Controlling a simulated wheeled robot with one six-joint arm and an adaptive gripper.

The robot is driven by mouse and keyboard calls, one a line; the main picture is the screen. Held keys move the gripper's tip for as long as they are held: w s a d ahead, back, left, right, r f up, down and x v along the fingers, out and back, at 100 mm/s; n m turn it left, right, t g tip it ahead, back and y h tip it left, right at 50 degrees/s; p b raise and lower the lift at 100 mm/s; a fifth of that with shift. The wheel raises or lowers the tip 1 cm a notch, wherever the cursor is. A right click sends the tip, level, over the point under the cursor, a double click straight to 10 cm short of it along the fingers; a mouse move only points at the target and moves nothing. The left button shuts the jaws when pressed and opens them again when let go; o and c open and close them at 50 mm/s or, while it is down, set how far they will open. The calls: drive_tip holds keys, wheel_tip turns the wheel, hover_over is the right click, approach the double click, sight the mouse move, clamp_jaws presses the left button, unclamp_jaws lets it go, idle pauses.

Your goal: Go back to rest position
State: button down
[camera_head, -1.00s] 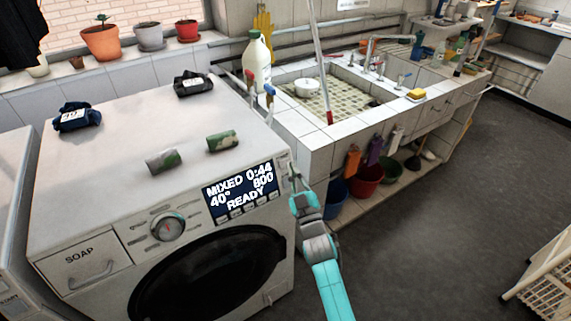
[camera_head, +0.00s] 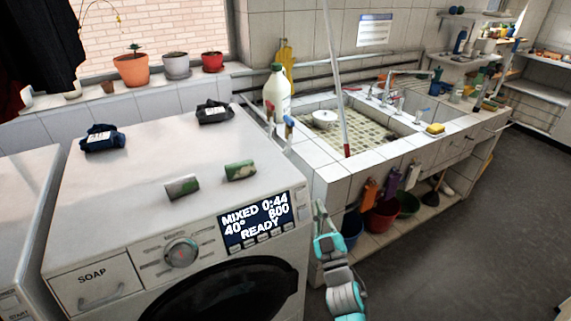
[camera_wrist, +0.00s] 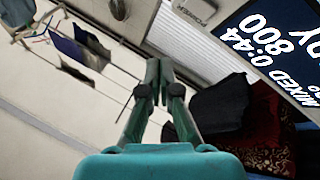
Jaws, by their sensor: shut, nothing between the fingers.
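My gripper (camera_head: 320,207) is shut and empty. In the head view it points up beside the right front edge of the white washing machine (camera_head: 75,215), apart from anything it could hold. In the wrist view its two fingers (camera_wrist: 159,66) meet at the tips. The machine's display (camera_head: 256,219) reads "MIXED 0:44, 40°, 800, READY"; part of it shows tilted in the wrist view (camera_wrist: 270,45).
A white bottle (camera_head: 277,92) stands behind. The tiled sink (camera_head: 330,173) is right of my gripper, with buckets (camera_head: 383,215) below. Grey floor (camera_head: 470,230) is open at right.

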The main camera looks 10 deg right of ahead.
drive_tip(key=s+f+m+g, duration=0.1)
drive_tip(key=s+f, duration=0.3)
drive_tip(key=s, duration=0.5)
drive_tip(key=s+f+m+g+h, duration=0.1)
drive_tip(key=s+f+g, duration=0.1)
drive_tip(key=s+f, duration=0.5)
drive_tip(key=s+f+m+g, duration=0.1)
drive_tip(key=s+f, duration=0.1)
drive_tip(key=s, duration=0.9)
drive_tip(key=s+r+m+g, duration=0.1)
drive_tip(key=s+r+g, duration=0.1)
drive_tip(key=s, duration=0.9)
drive_tip(key=s+r+m+g, duration=0.1)
drive_tip(key=s+r+g, duration=0.1)
drive_tip(key=s, duration=1)
drive_tip(key=shift+s+a+r+m+h, duration=0.2)
drive_tip(key=shift+s+a+m+h, duration=0.1)
drive_tip(key=shift+a+m, duration=0.1)
drive_tip(key=c, duration=1.9)
unclamp_jaws()
